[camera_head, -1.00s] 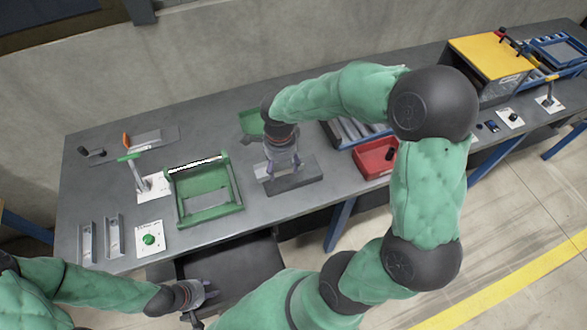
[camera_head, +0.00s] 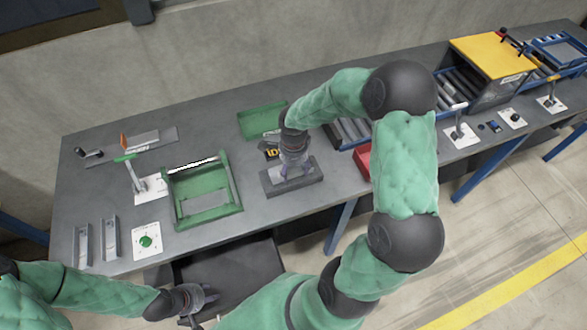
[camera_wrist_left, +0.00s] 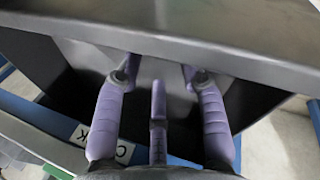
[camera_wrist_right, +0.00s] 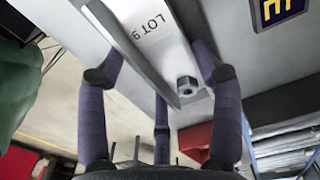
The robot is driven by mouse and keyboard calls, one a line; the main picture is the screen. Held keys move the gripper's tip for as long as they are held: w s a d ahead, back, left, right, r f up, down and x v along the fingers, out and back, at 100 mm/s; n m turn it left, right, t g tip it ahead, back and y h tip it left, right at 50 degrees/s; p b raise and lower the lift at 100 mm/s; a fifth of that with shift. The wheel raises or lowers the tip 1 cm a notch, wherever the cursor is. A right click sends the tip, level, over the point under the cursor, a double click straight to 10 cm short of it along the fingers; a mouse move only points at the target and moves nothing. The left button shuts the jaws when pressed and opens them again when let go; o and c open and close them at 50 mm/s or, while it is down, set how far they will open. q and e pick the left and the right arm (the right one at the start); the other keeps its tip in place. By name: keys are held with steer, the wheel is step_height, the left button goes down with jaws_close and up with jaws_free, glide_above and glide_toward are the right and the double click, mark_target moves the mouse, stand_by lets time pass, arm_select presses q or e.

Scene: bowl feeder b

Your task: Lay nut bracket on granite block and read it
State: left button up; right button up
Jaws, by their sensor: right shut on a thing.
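The dark grey granite block (camera_head: 294,187) lies near the front of the table, right of the green fixture. My right gripper (camera_head: 292,172) is over the block, shut on the nut bracket. In the right wrist view the bracket (camera_wrist_right: 150,50) is a pale metal channel between the fingers (camera_wrist_right: 150,62). It bears the letters "LOT 9" and a hex nut (camera_wrist_right: 187,86). Whether the bracket touches the block is hard to tell. My left gripper (camera_head: 197,300) hangs low in front of the table edge; in the left wrist view its fingers (camera_wrist_left: 158,85) stand apart and empty.
A black and yellow "ID" sign (camera_head: 270,151) stands just behind the block. A green tray (camera_head: 262,120) is behind, a red bin (camera_head: 363,160) to the right. The green fixture (camera_head: 205,213), a green button plate (camera_head: 147,240) and two metal channels (camera_head: 110,238) are at left.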

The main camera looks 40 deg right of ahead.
arm_select(q)
steer(key=shift+f, duration=0.15)
arm_select(e)
steer(key=shift+f, duration=0.1)
steer(key=o, duration=1.2)
steer(key=shift+o, duration=0.2)
arm_select(q)
steer(key=shift+r, duration=0.3)
arm_select(e)
steer(key=shift+r, duration=0.5)
arm_select(q)
step_height(320, 180, up, 2)
steer(key=shift+p, duration=1.1)
arm_select(e)
step_height(320, 180, up, 11)
steer(key=shift+r, duration=0.2)
